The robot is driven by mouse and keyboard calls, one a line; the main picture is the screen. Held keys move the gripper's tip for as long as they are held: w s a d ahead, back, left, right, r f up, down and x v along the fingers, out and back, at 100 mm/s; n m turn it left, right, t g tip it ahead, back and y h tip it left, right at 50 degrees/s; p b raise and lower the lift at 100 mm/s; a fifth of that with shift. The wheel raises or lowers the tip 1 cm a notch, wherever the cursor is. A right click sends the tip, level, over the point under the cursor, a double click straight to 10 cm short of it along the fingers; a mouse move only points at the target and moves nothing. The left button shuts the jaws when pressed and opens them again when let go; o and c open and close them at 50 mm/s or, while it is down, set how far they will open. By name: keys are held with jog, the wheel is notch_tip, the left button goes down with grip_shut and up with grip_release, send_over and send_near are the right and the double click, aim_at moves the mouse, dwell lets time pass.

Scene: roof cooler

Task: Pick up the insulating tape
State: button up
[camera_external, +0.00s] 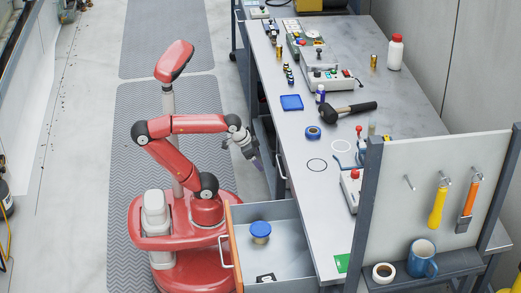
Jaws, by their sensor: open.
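A blue roll of tape (313,132), which looks like the insulating tape, lies flat on the grey workbench (300,185) near its left edge. It is beside the head of a black-headed mallet (330,116). My gripper (257,163) is open and empty, pointing down just left of the bench edge. It is apart from the blue roll, to its left and lower in the picture. A second roll, white with a dark centre (383,273), sits on the small shelf at the lower right.
An open drawer (283,222) holding a blue-lidded jar (260,232) juts out below my gripper. A blue tray (291,102), a small purple-blue bottle (320,93) and black and white rings (317,165) lie near the roll. A pegboard panel (430,165) stands at the right.

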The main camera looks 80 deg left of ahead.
notch_tip(320, 180, up, 31)
jog(key=n+g+p, duration=0.1)
jog(key=n+p, duration=0.1)
jog(key=p, duration=0.3)
send_over(313, 127)
jog(key=s+d, duration=0.3)
jog(key=shift+y, duration=0.4)
jog(key=f, duration=0.5)
jog(key=shift+s+a+f+b, duration=0.1)
jog(key=shift+s+b, duration=0.25)
jog(key=b+x, duration=0.1)
jog(key=x, duration=0.6)
jog(key=shift+w+f, duration=0.15)
jog(key=shift+w, duration=0.05)
jog(key=c, duration=1.1)
jog(key=shift+o, duration=0.2)
jog(key=shift+r, duration=0.2)
